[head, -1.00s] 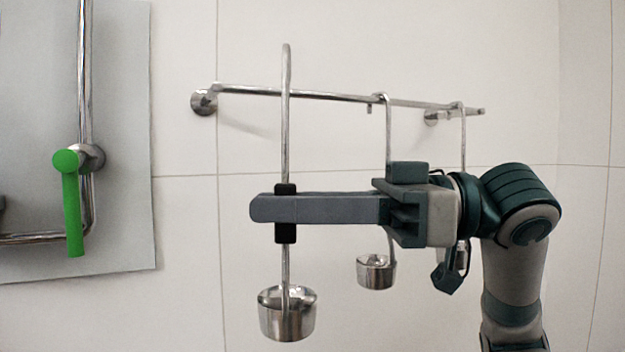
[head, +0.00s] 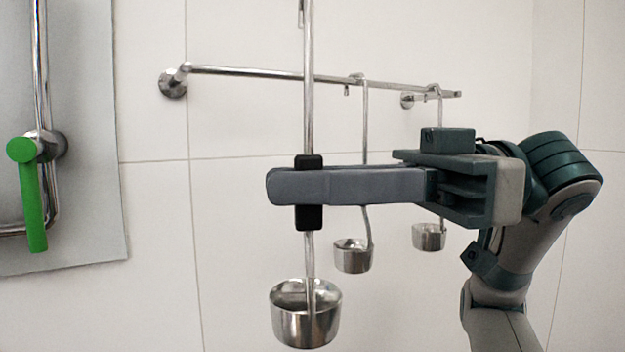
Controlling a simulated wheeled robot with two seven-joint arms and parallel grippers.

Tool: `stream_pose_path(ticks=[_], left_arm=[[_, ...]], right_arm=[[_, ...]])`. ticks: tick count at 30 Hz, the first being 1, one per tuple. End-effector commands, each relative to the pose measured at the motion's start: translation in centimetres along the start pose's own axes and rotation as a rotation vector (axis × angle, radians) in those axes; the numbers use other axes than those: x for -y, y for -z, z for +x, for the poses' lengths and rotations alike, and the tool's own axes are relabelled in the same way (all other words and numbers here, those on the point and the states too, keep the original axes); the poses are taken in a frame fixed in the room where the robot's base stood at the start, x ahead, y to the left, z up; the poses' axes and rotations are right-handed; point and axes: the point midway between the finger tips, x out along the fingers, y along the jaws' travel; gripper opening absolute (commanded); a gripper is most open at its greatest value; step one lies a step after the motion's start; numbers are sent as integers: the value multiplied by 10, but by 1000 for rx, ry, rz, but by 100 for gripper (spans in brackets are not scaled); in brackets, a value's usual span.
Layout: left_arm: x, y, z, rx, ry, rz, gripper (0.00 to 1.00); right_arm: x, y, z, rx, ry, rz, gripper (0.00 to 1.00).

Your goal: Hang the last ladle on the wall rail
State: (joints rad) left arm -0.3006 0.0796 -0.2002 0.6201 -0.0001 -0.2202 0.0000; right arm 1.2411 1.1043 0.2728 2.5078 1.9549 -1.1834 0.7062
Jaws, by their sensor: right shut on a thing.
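My right gripper (head: 310,187) is shut on the black grip of a steel ladle (head: 306,314). The ladle is upright, cup down, in front of the wall rail (head: 262,73). Its top end reaches the upper edge of the picture, above the rail, and the hook's tip is cut off or hard to make out. I see no contact between this ladle and the rail. Two other ladles hang on the rail: a middle ladle (head: 352,256) and a right ladle (head: 429,237). My gripper partly covers their handles. My left gripper is not in view.
A green-handled valve (head: 32,190) on a steel pipe stands at the left, in front of a grey panel (head: 88,215). The rail is bare between its left wall mount (head: 172,84) and the middle ladle. Tiled wall lies behind.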

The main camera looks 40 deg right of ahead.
Motion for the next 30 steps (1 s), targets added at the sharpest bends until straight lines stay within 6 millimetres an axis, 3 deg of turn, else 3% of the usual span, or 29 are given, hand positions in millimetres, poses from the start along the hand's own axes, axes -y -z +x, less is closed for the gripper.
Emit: stream_pose_path(ticks=[21, 30], left_arm=[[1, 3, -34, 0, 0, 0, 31], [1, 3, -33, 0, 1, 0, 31]], right_arm=[[-42, 3, 15, -2, 1, 4, 0], [-60, 1, 22, -2, 0, 3, 0]])
